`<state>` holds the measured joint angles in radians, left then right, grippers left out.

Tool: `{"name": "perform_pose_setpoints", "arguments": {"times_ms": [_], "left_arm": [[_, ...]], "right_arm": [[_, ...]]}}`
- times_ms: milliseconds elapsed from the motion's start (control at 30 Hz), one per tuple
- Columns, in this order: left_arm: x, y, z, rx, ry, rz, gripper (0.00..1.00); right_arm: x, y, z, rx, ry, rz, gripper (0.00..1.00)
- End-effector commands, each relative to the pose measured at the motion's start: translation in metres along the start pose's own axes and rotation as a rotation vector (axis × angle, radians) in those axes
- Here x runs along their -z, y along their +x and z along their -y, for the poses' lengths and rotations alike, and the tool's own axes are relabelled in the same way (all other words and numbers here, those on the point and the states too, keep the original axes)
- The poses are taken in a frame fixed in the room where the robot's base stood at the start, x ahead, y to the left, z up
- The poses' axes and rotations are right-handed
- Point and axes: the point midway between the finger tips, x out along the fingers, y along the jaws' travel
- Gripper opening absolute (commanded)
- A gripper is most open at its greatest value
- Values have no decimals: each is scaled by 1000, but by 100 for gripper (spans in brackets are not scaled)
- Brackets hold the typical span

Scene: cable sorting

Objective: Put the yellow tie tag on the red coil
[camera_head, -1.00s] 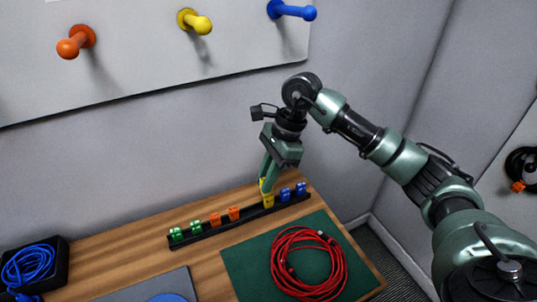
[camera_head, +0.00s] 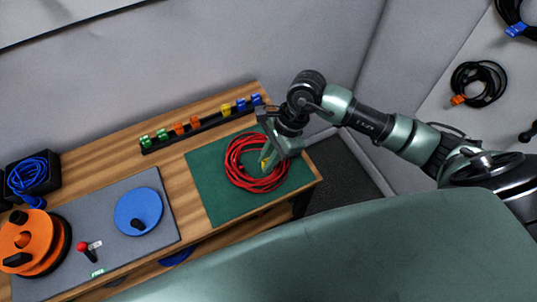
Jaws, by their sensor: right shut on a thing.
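The red coil (camera_head: 238,174) lies on a green mat (camera_head: 205,189) at the right end of the wooden table. My right gripper (camera_head: 266,158) is shut on a yellow tie tag (camera_head: 264,164) and points down over the right part of the coil. From this angle I cannot tell whether the tag touches the coil. The gripper hides part of the coil. My left gripper is not in view.
A black rack (camera_head: 211,122) behind the mat holds green, orange, yellow and blue tags. To the left are a grey mat (camera_head: 160,226) with a blue disc (camera_head: 138,211), an orange reel (camera_head: 32,240) and a blue coil (camera_head: 34,174) in a black tray.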

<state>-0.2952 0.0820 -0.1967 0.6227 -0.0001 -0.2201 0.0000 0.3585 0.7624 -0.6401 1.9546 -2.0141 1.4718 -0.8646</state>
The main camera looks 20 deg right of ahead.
Motion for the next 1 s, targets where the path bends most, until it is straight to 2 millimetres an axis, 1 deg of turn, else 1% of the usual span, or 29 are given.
{"name": "perform_pose_setpoints", "arguments": {"times_ms": [33,600,767,1000], "left_arm": [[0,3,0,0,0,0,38],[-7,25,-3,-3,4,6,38],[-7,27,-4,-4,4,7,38],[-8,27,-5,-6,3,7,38]], "right_arm": [[2,5,0,-1,1,0,0],[19,45,-1,-2,0,0,0],[21,50,0,-1,0,0,0],[21,50,0,-1,0,0,0]]}}
